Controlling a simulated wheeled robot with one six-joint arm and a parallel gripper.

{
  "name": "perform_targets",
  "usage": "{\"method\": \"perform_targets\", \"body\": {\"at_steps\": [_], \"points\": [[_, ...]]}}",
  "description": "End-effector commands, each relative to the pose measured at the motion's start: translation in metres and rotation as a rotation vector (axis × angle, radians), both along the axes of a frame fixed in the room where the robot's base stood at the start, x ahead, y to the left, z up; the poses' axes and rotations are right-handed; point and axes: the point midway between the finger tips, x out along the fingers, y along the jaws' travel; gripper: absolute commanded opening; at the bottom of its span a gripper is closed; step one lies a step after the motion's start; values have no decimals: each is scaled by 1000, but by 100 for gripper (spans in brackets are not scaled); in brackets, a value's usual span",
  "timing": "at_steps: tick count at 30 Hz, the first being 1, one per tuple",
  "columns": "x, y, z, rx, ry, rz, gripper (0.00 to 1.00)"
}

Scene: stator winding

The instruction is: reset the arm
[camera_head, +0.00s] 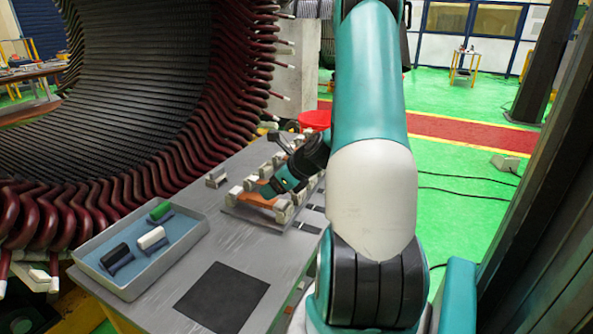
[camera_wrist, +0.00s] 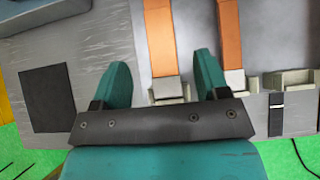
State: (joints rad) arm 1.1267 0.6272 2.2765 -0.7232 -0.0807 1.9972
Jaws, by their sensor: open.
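My arm (camera_head: 370,90) fills the right middle of the head view and bends down to the grey workbench (camera_head: 245,250). My gripper (camera_head: 277,186) is low over a fixture with pale blocks (camera_head: 283,212) and orange bars (camera_head: 258,201). In the wrist view my gripper (camera_wrist: 162,62) is open, with its two teal fingers spread apart. One orange bar (camera_wrist: 161,35) shows between the fingers, ending in a pale block. A second orange bar (camera_wrist: 229,35) lies just right of the right finger. Nothing appears held. Whether the fingers touch the fixture cannot be told.
A grey tray (camera_head: 128,292) with a blue base holds green, white and black rolls at the bench's left. A black square (camera_head: 222,297) lies on the bench front. The large stator (camera_head: 215,130) with dark red coil ends rises close behind the bench. A red container (camera_head: 314,120) stands behind.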

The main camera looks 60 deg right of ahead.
Motion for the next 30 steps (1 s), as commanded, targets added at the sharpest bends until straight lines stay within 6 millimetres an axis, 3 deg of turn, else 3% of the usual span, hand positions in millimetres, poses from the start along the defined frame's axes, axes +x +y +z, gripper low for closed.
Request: {"method": "perform_targets", "body": {"at_steps": [6,15,26,30], "points": [[-40,-4,41,-5,-2,-5,68],[-71,-6,72,-2,-2,-2,68],[-73,-3,76,-6,0,13,68],[-52,26,83,-93,10,198,68]]}}
